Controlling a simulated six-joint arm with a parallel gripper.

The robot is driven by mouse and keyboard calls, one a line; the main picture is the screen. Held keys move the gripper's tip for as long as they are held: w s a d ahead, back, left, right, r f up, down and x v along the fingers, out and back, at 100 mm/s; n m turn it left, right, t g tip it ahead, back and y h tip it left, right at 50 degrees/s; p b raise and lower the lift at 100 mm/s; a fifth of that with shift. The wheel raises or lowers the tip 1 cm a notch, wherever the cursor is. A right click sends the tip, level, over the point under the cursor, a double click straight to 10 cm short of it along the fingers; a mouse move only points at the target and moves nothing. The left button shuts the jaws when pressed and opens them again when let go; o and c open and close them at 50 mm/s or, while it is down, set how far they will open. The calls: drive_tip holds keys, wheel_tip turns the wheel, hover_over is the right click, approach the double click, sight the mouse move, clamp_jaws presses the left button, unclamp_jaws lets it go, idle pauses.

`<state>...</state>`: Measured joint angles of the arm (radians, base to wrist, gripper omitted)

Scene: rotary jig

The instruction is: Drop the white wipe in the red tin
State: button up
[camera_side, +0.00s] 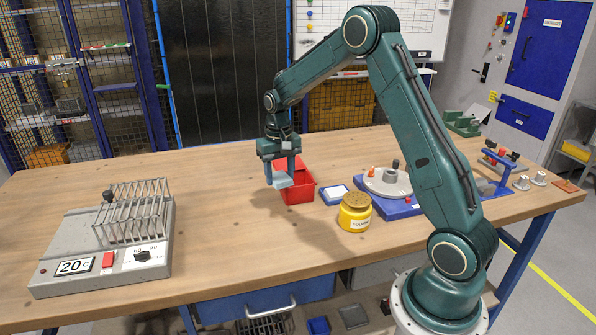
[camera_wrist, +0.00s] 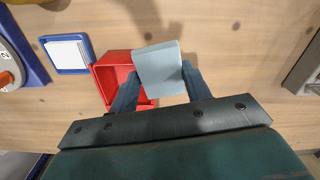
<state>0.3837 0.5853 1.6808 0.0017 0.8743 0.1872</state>
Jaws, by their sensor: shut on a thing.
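My gripper (camera_side: 280,174) is shut on the wipe (camera_side: 281,181), a pale, bluish-white folded piece. In the wrist view the wipe (camera_wrist: 160,66) sits between the two fingertips. The red tin (camera_side: 301,188) is an open box on the table, just right of and behind the gripper in the side view. In the wrist view the tin (camera_wrist: 106,75) lies left of and partly under the wipe, which hides its right part. The wipe appears above table level, beside or partly over the tin; its exact height over the rim is hard to tell.
A blue tray with white wipes (camera_side: 335,193) stands right of the tin. A yellow labelled pot (camera_side: 355,213) and a blue-based rotary jig (camera_side: 387,183) are further right. A grey heater with a wire rack (camera_side: 105,245) stands at the left. The table between is clear.

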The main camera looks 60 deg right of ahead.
sight(297, 170)
drive_tip(key=s+d+r+m, duration=0.1)
drive_tip(key=d+r+m, duration=0.1)
drive_tip(key=d, duration=0.5)
drive_tip(key=shift+d+r, duration=0.25)
drive_tip(key=shift+r, duration=0.35)
drive_tip(key=shift+f, duration=0.2)
drive_tip(key=shift+f, duration=2.8)
drive_tip(key=o, duration=1.1)
drive_tip(key=shift+r, duration=0.15)
